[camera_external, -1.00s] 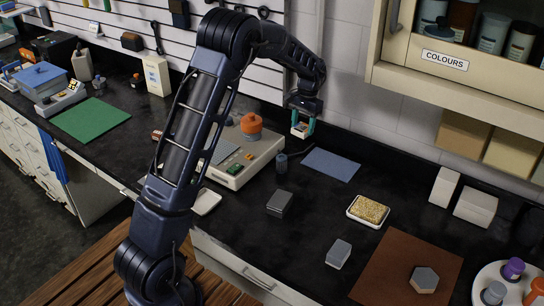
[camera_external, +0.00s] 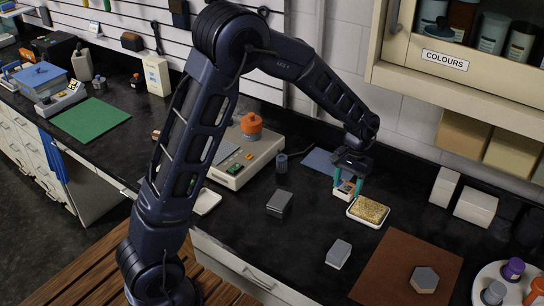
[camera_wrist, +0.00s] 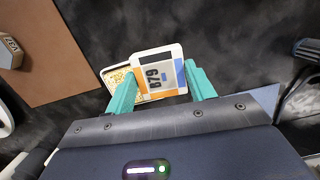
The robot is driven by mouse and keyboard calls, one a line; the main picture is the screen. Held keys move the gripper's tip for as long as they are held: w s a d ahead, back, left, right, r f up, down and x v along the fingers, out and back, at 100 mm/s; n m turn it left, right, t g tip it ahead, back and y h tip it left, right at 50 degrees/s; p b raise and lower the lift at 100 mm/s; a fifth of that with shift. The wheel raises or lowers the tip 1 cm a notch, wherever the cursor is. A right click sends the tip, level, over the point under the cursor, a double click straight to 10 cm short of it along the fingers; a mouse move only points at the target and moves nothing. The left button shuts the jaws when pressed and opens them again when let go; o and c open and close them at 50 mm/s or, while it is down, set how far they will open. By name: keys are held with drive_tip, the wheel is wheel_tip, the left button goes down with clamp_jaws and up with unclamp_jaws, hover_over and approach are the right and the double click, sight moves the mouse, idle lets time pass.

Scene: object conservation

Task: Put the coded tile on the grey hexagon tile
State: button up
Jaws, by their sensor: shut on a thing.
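The coded tile (camera_wrist: 158,76), white with orange and blue edges and printed characters, is held between the teal fingers of my gripper (camera_external: 347,186). In the wrist view my gripper (camera_wrist: 160,84) is closed on its two sides. In the external view the coded tile (camera_external: 345,189) is small, held above the counter just left of the sponge dish. The grey hexagon tile (camera_external: 424,279) lies on the brown mat at the lower right, well away from my gripper. The grey hexagon tile (camera_wrist: 10,52) also shows partly at the wrist view's left edge, with marks on its side.
The white dish with a yellow sponge (camera_external: 369,210) is close beside my gripper. A grey block (camera_external: 338,253) stands left of the brown mat (camera_external: 385,276). A round tray (camera_external: 482,284) with bottles is right of it. White blocks (camera_external: 475,206) stand near the wall.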

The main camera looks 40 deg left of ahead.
wheel_tip(320, 180, up, 14)
hover_over(425, 278)
drive_tip(key=shift+n, duration=0.4)
drive_tip(key=f, duration=1.9)
drive_tip(key=shift+w+f, duration=0.2)
drive_tip(key=shift+w, duration=0.05)
drive_tip(key=shift+f, duration=0.1)
drive_tip(key=o, duration=1.1)
drive_tip(key=r, duration=0.4)
drive_tip(key=w+r, duration=0.1)
drive_tip(key=r, duration=0.7)
drive_tip(key=shift+w, duration=0.4)
